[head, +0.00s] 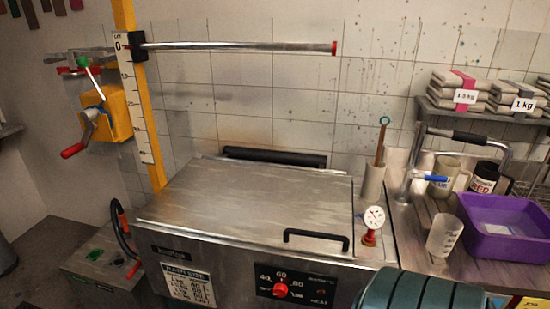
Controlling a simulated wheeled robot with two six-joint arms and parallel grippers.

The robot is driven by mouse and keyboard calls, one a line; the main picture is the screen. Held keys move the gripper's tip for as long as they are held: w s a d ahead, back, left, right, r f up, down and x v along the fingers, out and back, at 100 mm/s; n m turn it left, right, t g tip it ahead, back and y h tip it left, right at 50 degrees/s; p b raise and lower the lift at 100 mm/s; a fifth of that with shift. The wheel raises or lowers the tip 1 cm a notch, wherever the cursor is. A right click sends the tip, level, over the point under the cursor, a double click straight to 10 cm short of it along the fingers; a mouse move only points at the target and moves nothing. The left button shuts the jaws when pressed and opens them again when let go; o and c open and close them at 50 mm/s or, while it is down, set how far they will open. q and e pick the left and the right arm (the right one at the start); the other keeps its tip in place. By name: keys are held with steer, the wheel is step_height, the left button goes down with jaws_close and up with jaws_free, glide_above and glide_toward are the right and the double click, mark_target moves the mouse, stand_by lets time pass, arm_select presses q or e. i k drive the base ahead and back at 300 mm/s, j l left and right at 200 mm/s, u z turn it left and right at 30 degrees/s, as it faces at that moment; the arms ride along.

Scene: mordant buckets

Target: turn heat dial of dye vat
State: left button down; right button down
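The dye vat (245,195) is a large steel box with its flat lid shut. The heat dial (281,290) is a red knob on a black panel (262,279) low on the vat's front face. White marks of 40, 60 and 80 stand around the knob, with another at lower right too small to read surely. The knob's exact setting is too small to tell. Neither of my grippers shows in the head view, and nothing touches the dial.
A black lid handle (316,236) juts above the panel. A dark green ribbed object (420,290) fills the bottom edge right of the dial. A round gauge (373,217) stands at the vat's right. A purple tub (505,228) sits on the right counter.

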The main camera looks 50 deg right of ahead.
mark_target(280, 290)
steer(key=z, duration=0.45)
steer(key=l+z, duration=0.15)
steer(key=z, duration=0.7)
steer(key=i+z, duration=0.1)
steer(key=z, duration=0.3)
steer(key=k+l+z, duration=0.1)
steer(key=l+z, duration=0.15)
steer(key=z, duration=0.15)
steer(key=k+l+z, duration=0.1)
steer(key=l+z, duration=0.4)
steer(key=z, duration=0.25)
steer(key=l+z, duration=0.35)
steer(key=k+j, duration=0.05)
